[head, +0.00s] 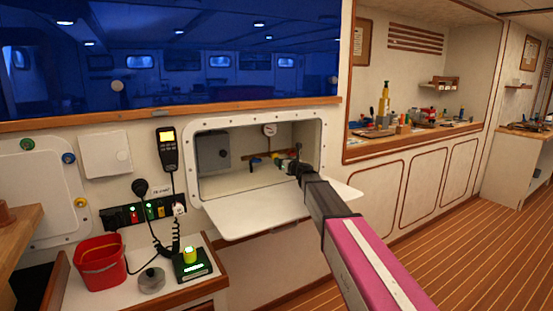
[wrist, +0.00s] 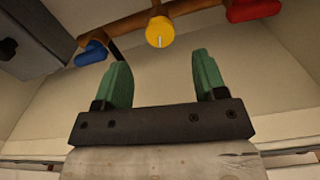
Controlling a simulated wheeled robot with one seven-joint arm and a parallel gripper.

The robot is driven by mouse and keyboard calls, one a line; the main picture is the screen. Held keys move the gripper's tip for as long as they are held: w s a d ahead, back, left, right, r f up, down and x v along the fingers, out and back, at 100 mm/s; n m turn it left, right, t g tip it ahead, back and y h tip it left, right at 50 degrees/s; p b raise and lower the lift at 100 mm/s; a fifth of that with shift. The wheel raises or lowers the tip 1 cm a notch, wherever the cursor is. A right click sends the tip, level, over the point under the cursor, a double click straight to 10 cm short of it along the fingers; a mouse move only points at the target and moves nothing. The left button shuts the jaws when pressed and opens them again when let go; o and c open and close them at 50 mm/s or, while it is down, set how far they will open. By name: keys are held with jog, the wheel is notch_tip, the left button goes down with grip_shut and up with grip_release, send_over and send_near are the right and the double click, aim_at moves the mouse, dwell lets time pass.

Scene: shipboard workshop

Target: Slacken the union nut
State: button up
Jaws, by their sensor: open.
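A brown pipe (wrist: 193,14) crosses the top of the wrist view, inside an open wall recess. A yellow round part (wrist: 160,32) with a pale mark sits on the pipe, near the middle; I cannot tell whether it is the union nut. A blue handle (wrist: 91,54) is at its left and a red handle (wrist: 253,9) at its right. My gripper (wrist: 160,66) is open, its two green fingers apart with nothing between them. In the wrist view the yellow part appears beyond the fingertips, apart from them. In the head view my arm reaches into the recess's right side.
The recess (head: 318,135) has a white frame and a lowered flap (head: 250,213). A grey box (head: 213,151) is at its left and a gauge (head: 270,129) at its back. A red bucket (head: 100,264) and a corded handset (head: 167,150) are at left. Wooden floor is clear at right.

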jog(key=x, duration=0.8)
jog(key=shift+s, duration=0.1)
jog(key=c, duration=0.9)
